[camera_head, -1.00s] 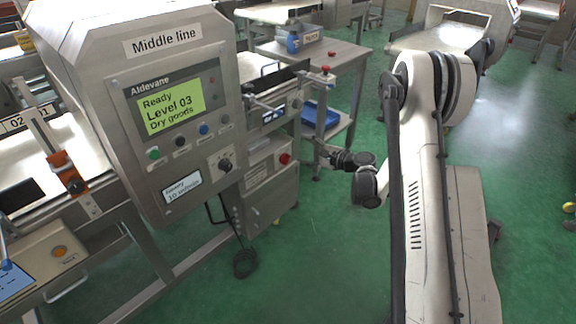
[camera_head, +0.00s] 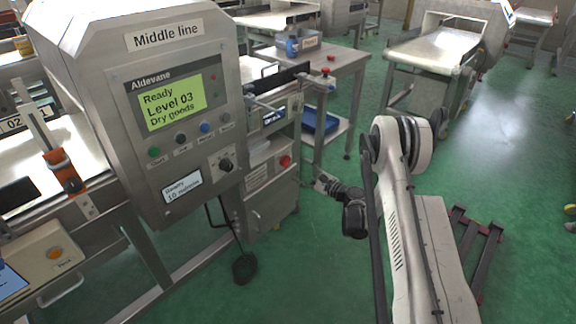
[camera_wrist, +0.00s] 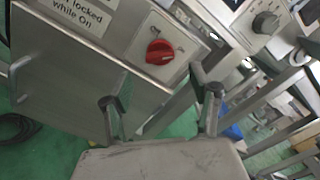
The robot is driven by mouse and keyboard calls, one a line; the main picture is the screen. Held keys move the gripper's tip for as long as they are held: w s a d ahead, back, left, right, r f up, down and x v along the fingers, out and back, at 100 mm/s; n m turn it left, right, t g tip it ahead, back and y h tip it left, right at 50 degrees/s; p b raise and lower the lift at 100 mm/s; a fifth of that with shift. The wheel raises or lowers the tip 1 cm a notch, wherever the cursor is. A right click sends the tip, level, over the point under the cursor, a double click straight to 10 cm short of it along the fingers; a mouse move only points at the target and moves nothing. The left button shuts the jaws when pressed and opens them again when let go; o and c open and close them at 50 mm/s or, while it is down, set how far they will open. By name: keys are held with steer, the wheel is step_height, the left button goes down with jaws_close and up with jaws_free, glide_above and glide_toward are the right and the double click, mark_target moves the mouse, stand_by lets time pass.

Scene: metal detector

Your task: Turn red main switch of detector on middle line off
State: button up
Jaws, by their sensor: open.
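The middle line detector (camera_head: 140,80) stands at the left in the head view, with a "Middle line" label and a lit green screen (camera_head: 171,102) reading "Ready, Level 03, Dry goods". Its red main switch (camera_head: 285,161) is on the lower cabinet, right of the panel. In the wrist view the red rotary switch (camera_wrist: 160,52) sits on a pale plate, beside a sign ending "locked while On". My gripper (camera_wrist: 161,100) is open and empty, its fingers apart below the switch in the picture and not touching it. In the head view my gripper is small and partly hidden by my wrist.
A grey knob (camera_wrist: 265,22) is on a panel at the upper right of the wrist view. A steel table (camera_head: 340,62) with a blue bin (camera_head: 318,120) below stands behind the cabinet.

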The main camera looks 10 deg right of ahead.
mark_target(289, 163)
steer(key=b+x, duration=0.1)
steer(key=x, duration=0.7)
steer(key=shift+b, duration=0.4)
steer(key=c, duration=1.1)
steer(key=shift+c, duration=0.2)
